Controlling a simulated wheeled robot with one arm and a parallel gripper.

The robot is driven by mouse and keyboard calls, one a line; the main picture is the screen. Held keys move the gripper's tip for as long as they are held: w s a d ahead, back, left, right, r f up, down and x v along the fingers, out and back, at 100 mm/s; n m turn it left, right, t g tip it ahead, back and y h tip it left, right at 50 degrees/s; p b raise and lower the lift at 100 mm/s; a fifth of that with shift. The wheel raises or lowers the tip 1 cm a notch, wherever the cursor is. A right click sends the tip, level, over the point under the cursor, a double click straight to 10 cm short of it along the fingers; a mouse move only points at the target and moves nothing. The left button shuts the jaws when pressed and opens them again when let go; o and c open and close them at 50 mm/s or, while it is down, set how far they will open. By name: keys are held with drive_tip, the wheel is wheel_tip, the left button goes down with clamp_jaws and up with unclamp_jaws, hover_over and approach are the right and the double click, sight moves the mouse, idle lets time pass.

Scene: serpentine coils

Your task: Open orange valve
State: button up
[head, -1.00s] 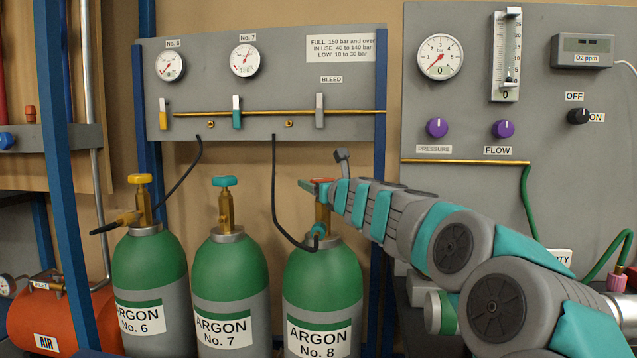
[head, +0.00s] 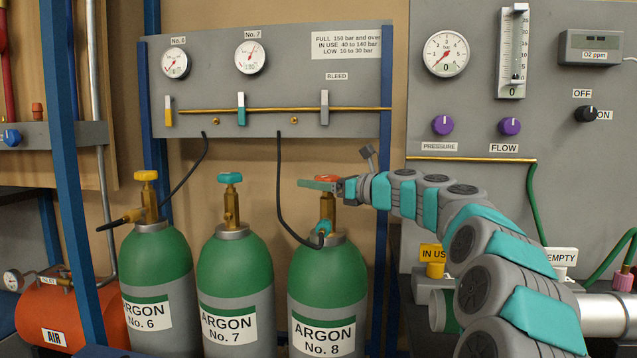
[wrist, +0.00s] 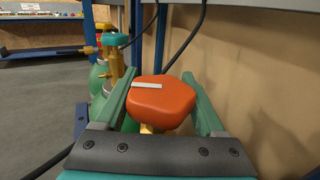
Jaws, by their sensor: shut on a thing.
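The orange valve handwheel (wrist: 162,101) sits on top of the brass valve of the Argon No. 8 cylinder (head: 328,277). In the head view only part of the orange valve (head: 328,178) shows behind my gripper (head: 320,186). In the wrist view the handwheel lies between the two green fingers of my gripper (wrist: 160,100), which is shut on it. A white mark on its top runs roughly left to right in that view. A black hose with a teal fitting (head: 317,238) joins the valve below the handwheel.
Argon No. 7 (head: 235,275) with a teal handwheel and Argon No. 6 (head: 155,280) with a yellow one stand to the left. A grey gauge panel (head: 280,65) hangs behind. A blue post (head: 384,200) stands right of No. 8.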

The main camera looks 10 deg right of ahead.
drive_tip(key=shift+a+n+g+y, duration=0.1)
drive_tip(key=shift+n+g+y, duration=0.3)
drive_tip(key=shift+g, duration=0.1)
drive_tip(key=o, duration=1.3)
drive_tip(key=shift+o, duration=0.2)
drive_tip(key=shift+s, duration=0.1)
drive_tip(key=v, duration=0.7)
drive_tip(key=shift+s+d, duration=0.2)
drive_tip(key=shift+d, duration=0.1)
